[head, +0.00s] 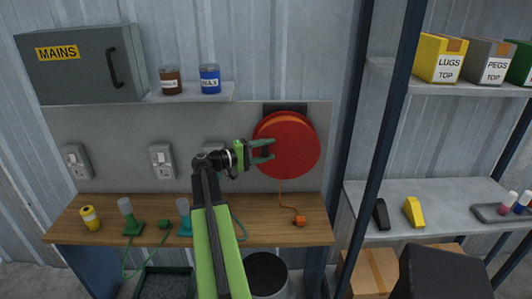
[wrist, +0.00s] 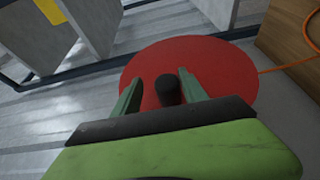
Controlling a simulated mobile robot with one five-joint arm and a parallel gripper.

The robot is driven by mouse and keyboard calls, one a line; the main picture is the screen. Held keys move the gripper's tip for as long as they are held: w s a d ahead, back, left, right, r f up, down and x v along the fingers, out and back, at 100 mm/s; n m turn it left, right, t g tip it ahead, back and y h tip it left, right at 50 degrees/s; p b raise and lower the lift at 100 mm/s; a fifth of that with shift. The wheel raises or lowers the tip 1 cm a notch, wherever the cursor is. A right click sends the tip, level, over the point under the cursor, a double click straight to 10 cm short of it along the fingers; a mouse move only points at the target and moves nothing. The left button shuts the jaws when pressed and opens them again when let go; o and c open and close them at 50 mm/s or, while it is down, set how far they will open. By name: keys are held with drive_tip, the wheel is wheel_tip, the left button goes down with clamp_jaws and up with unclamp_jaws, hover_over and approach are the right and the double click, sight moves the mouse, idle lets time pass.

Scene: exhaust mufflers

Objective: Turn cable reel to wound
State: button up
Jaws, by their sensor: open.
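The cable reel (head: 299,153) is a red disc with an orange rim, mounted on the grey back panel above the wooden bench. Its orange cable hangs down to an orange end piece (head: 300,220) on the bench. My gripper (head: 270,149) is at the left part of the reel's face. In the wrist view the red reel face (wrist: 215,70) lies beyond my gripper (wrist: 168,92). A dark cylindrical handle (wrist: 167,88) stands out from the face between the two open green fingers. I cannot tell whether either finger touches it. In the head view the gripper hides the handle.
A wooden bench (head: 280,232) below holds a yellow can (head: 90,217) and green-based items. A small shelf (head: 195,93) with two jars is at upper left, beside the MAINS box (head: 85,65). A dark upright (head: 390,130) stands right of the reel.

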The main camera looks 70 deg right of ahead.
drive_tip(key=shift+c, duration=0.2)
clamp_jaws()
idle(1.2)
drive_tip(key=shift+s+a+f, duration=0.1)
drive_tip(key=shift+a, duration=0.2)
drive_tip(key=shift+s+d+g+b, duration=0.1)
drive_tip(key=shift+d+g+b, duration=0.05)
drive_tip(key=shift+g+b, duration=0.2)
